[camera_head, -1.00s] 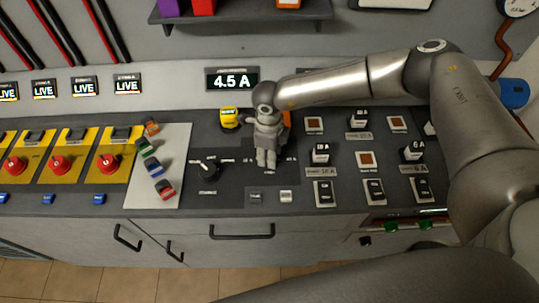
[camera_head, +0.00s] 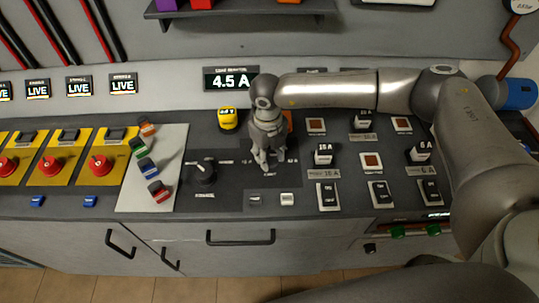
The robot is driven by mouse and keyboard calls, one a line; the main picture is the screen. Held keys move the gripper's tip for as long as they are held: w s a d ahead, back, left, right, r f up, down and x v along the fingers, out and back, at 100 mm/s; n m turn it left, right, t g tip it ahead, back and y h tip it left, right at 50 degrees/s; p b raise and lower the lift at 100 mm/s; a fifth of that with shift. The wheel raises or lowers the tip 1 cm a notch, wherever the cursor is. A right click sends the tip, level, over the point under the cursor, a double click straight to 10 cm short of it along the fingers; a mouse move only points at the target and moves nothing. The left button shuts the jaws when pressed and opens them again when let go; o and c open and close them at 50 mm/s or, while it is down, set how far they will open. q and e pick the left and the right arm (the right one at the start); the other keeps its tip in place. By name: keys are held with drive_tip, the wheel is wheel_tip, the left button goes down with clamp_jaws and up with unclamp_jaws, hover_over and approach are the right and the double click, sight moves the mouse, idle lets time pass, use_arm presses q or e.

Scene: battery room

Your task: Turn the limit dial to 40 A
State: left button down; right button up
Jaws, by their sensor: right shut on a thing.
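My right gripper (camera_head: 268,160) points down at the dark panel, its arm coming in from the right. Its fingers are shut on what appears to be the limit dial, which they almost wholly hide. Small white labels show around the fingertips, too small to read surely. The dial's pointer cannot be seen. A display (camera_head: 231,79) above reads 4.5 A. A black selector knob (camera_head: 205,173) stands apart, left of the gripper. My left gripper is not in view.
A yellow block-like device (camera_head: 228,118) stands just left behind the gripper. Switches and square indicators (camera_head: 371,160) fill the panel to the right. Coloured tags lie on a pale plate (camera_head: 178,140) at left, beside red rotary switches (camera_head: 101,166).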

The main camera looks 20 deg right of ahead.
sight(269, 156)
idle(0.4)
drive_tip(key=o, duration=1)
drive_tip(key=shift+o, duration=0.2)
drive_tip(key=shift+r, duration=0.1)
wheel_tip(269, 156, up, 12)
drive_tip(key=shift+a, duration=0.15)
drive_tip(key=shift+s+f, duration=0.15)
drive_tip(key=shift+f, duration=0.05)
